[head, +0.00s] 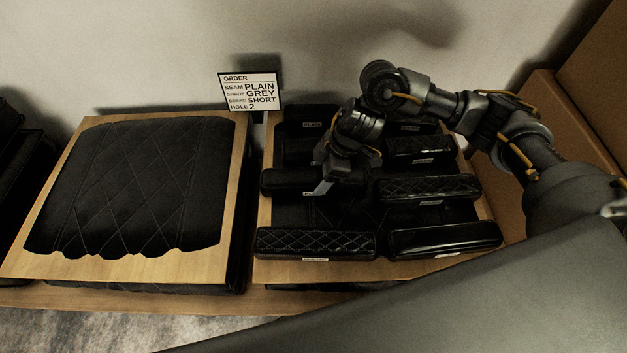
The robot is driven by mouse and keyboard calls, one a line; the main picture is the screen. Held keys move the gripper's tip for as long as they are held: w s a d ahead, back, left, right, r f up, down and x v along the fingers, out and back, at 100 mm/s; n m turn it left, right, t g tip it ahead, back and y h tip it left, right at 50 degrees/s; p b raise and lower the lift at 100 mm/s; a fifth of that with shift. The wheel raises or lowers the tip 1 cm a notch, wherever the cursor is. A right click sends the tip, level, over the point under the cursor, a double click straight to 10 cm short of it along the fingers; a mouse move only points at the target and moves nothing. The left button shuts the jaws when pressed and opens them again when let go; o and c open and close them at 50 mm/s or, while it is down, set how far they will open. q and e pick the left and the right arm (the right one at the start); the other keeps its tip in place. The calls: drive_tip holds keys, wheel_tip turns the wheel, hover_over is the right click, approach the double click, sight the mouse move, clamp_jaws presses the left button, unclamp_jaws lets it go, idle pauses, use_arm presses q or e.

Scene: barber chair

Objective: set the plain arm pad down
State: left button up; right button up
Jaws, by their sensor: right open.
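The plain black arm pad (283,183) lies in the left column of pads, third row from the back, with its long side running left to right. My right gripper (323,187) comes down over the right part of this pad. It is open, and a pale finger shows at the pad's front side. The gripper hides part of the pad, and I cannot tell whether the fingers touch it. My left gripper is not in view.
The pads share a wooden-edged board (340,271) with quilted upholstery. A quilted pad (315,243) is in front, with a quilted pad (428,188) and a glossy pad (445,239) at right. An order card (249,92) stands behind. A quilted cushion board (125,185) is left; cardboard boxes (555,110) are right.

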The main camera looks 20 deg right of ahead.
drive_tip(key=shift+x, duration=1.35)
drive_tip(key=c, duration=0.8)
drive_tip(key=shift+w+r, duration=0.1)
drive_tip(key=shift+c, duration=0.6)
drive_tip(key=shift+r, duration=0.1)
